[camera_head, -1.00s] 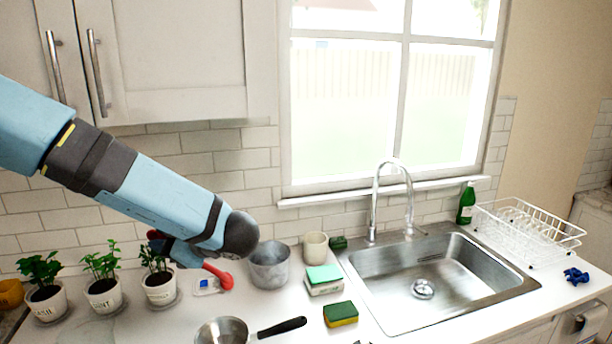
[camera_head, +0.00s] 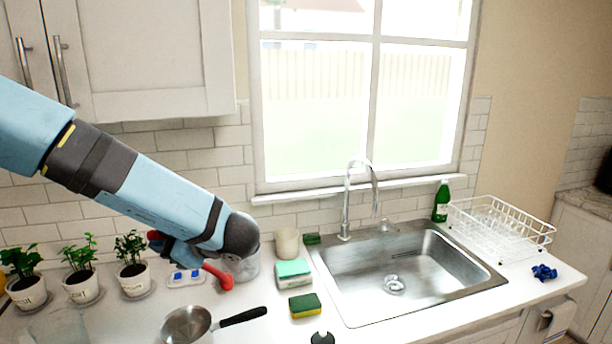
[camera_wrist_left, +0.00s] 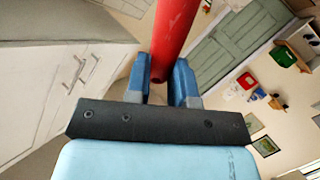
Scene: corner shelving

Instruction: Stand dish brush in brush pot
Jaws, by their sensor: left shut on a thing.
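My left gripper (camera_head: 182,256) is shut on the red dish brush (camera_head: 220,276). In the left wrist view, the red handle (camera_wrist_left: 173,35) stands between the two blue fingers (camera_wrist_left: 160,82). In the head view, the red end sticks out below my wrist, and the gripper hides part of the brush. Two pots stand close by on the counter: a grey pot (camera_head: 247,268), partly hidden by my wrist, and a beige pot (camera_head: 287,243) to its right. I cannot tell which is the brush pot. The brush is outside both. My right gripper is out of view.
Potted herbs (camera_head: 80,276) stand left; a white-blue item (camera_head: 186,277) lies near the gripper. The sink (camera_head: 400,265) and dish rack (camera_head: 500,228) are right.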

